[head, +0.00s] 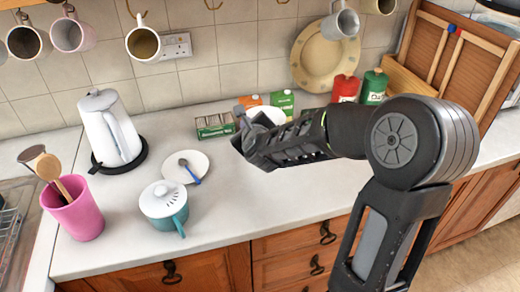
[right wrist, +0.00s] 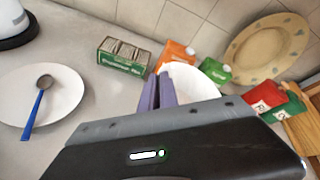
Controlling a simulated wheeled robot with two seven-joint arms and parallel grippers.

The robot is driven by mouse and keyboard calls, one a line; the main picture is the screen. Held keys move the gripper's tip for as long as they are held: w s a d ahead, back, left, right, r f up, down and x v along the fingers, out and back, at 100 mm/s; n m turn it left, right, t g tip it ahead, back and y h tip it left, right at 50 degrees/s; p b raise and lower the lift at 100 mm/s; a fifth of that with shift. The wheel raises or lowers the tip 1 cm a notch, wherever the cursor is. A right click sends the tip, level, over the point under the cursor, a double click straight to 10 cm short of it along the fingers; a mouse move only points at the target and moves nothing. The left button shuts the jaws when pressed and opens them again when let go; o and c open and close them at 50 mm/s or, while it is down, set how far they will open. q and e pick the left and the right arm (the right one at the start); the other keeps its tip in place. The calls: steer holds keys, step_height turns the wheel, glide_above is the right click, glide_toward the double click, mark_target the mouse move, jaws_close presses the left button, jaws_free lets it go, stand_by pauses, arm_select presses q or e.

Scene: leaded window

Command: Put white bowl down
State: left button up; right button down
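The white bowl (head: 270,113) shows partly behind my right gripper (head: 242,120) in the head view, over the back of the counter. In the right wrist view the white bowl (right wrist: 195,84) lies just right of the purple fingers of my right gripper (right wrist: 158,92). The fingers are close together at the bowl's left edge and look shut on its rim. The gripper body hides the bowl's near part and underside, so I cannot tell whether it touches the counter. My left gripper is in neither view.
A green tea-bag box (right wrist: 124,55), an orange carton (right wrist: 175,55) and a green carton (right wrist: 215,70) stand behind. A white plate (head: 185,166) with a blue-handled spoon, a teal lidded pot (head: 164,202) and a kettle (head: 112,130) stand left. Counter (head: 245,205) in front is clear.

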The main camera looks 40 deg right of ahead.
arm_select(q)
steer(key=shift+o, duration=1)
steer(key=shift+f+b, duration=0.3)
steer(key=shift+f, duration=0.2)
arm_select(e)
steer(key=m+h, duration=0.2)
glide_toward(274, 111)
steer(key=shift+g, duration=0.4)
steer(key=w, duration=0.1)
steer(key=w+d, duration=0.1)
steer(key=w, duration=0.2)
steer(key=shift+w+d+r, duration=0.1)
steer(key=shift+d+r, duration=0.25)
steer(key=shift+d, duration=0.05)
step_height(274, 111, down, 6)
steer(key=shift+r, duration=0.1)
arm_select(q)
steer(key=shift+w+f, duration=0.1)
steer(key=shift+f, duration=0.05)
arm_select(e)
steer(key=shift+f, duration=0.3)
steer(key=shift+f, duration=1.9)
